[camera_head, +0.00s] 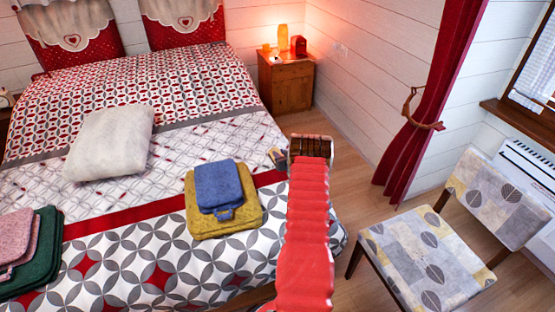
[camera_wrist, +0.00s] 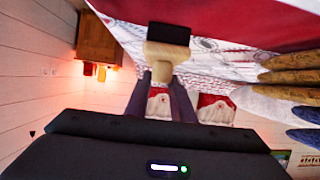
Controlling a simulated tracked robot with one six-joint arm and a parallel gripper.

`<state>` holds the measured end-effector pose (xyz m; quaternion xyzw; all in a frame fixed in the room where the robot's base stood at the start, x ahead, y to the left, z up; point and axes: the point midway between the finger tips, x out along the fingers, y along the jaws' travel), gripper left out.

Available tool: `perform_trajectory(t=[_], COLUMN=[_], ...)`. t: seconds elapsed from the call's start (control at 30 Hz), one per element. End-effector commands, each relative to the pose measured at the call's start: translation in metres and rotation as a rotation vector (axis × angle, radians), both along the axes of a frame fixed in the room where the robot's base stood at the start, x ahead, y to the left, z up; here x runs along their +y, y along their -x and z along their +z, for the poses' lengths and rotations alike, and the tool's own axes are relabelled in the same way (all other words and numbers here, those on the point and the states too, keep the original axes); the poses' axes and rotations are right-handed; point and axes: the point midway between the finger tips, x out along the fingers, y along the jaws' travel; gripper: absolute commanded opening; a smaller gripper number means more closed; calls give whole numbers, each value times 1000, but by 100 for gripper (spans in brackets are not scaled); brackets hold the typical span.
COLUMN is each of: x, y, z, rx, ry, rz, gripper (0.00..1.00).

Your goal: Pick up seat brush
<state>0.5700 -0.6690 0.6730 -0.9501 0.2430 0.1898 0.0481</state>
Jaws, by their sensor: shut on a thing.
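The seat brush shows in the wrist view as a pale wooden handle (camera_wrist: 167,56) with a dark block (camera_wrist: 183,33) at its far end. My gripper (camera_wrist: 162,76) is shut on the pale handle, with one dark finger on each side of it. In the head view my gripper (camera_head: 276,157) is small and partly hidden by my red arm, over the right edge of the bed. The brush can hardly be made out there.
The patterned bed (camera_head: 120,265) fills the left, with a blue towel (camera_head: 218,185) on a yellow towel (camera_head: 245,222) near my gripper. A wooden nightstand (camera_head: 288,88) stands behind. A patterned chair (camera_head: 425,255) is at right, with bare floor between.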

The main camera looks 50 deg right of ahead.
Motion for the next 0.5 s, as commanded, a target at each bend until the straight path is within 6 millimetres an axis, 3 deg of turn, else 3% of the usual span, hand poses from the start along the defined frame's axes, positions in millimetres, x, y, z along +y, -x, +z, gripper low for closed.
perform_trajectory(t=[0.2,0.5], x=[0,0], y=[0,0], z=[0,2], rx=[0,-1], ry=[0,0], rz=[0,0], gripper=[0,0])
